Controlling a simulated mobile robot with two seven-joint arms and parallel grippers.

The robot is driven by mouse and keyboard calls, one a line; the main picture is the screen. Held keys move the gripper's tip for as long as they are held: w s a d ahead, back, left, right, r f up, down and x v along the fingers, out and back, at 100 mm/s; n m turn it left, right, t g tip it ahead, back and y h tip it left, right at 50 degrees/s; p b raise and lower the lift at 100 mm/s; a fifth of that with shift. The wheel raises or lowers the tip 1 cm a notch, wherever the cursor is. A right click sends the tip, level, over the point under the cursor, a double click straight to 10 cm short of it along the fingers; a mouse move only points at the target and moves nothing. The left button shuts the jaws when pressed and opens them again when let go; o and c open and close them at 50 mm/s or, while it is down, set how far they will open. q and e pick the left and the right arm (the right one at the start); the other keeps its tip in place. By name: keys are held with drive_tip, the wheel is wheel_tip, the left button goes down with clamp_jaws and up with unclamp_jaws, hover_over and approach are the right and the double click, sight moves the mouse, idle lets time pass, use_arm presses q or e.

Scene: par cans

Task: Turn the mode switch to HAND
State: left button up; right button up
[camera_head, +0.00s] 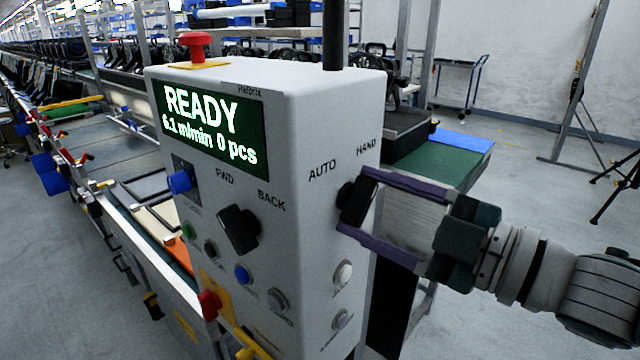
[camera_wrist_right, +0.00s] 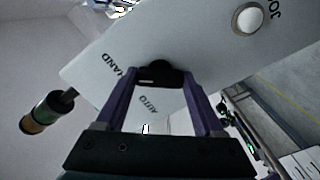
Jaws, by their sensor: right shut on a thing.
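The mode switch (camera_head: 346,196) is a black knob on the right side face of a grey control box (camera_head: 310,100). The labels AUTO and HAND are printed above it. My right gripper (camera_head: 356,204) comes in from the right, its two purple fingers shut on the knob from above and below. In the right wrist view the knob (camera_wrist_right: 162,74) sits between the fingertips of the gripper (camera_wrist_right: 165,85), with HAND to the left and AUTO below. Which label the knob points at I cannot tell, as the fingers partly cover it. My left gripper is not in view.
A green screen (camera_head: 210,125) reads READY, 6.1 m/min, 0 pcs. A black FWD/BACK knob (camera_head: 238,228) is on the front face. A white button (camera_head: 343,272) lies below the switch. A red mushroom button (camera_head: 195,45) stands on top.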

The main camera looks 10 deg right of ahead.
drive_tip(key=shift+m, duration=0.3)
drive_tip(key=o, duration=1.4)
drive_tip(key=shift+s, duration=0.1)
drive_tip(key=b+v, duration=0.1)
drive_tip(key=v, duration=0.8)
drive_tip(key=shift+s+d, duration=0.3)
